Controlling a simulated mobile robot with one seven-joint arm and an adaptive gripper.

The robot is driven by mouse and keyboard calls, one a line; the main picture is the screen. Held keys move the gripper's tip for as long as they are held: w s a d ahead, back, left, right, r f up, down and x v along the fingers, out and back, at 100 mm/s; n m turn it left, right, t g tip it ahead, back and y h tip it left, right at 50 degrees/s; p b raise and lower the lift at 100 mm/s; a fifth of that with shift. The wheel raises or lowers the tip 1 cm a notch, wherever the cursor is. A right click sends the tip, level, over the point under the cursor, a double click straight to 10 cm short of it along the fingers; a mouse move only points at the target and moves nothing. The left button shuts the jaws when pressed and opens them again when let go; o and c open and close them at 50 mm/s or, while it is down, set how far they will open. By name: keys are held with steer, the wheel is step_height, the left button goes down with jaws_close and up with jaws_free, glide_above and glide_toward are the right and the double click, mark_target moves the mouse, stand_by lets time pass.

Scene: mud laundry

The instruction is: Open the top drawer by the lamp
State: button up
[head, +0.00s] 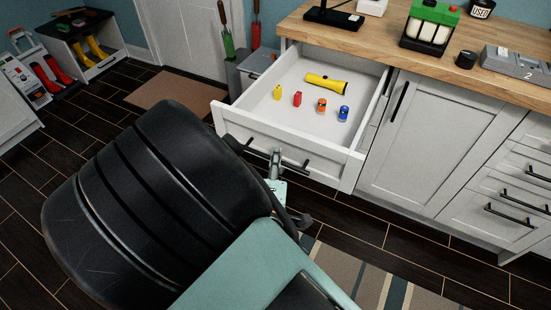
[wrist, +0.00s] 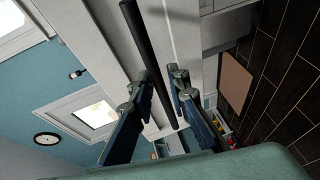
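The top drawer (head: 290,138) is pulled well out from under the wooden counter, near the black lamp base (head: 333,16). Its white front carries a long black bar handle (head: 295,166). My gripper (head: 276,163) is at the middle of this handle. In the wrist view the handle (wrist: 135,28) runs between the two fingers of my gripper (wrist: 162,78), which are close around it; a thin strip of white shows by the right finger. Inside the drawer lie a yellow flashlight (head: 326,83) and several small coloured items, including a blue one (head: 343,113).
A white cupboard door (head: 432,140) and a stack of drawers (head: 505,185) are to the right. A striped rug (head: 365,280) lies on the dark floor in front. A grey bin (head: 257,64) stands left of the drawer. A brown mat (head: 178,92) lies by the door.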

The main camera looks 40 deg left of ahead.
steer(key=v, duration=0.7)
steer(key=shift+s, duration=0.15)
steer(key=shift+d, duration=0.15)
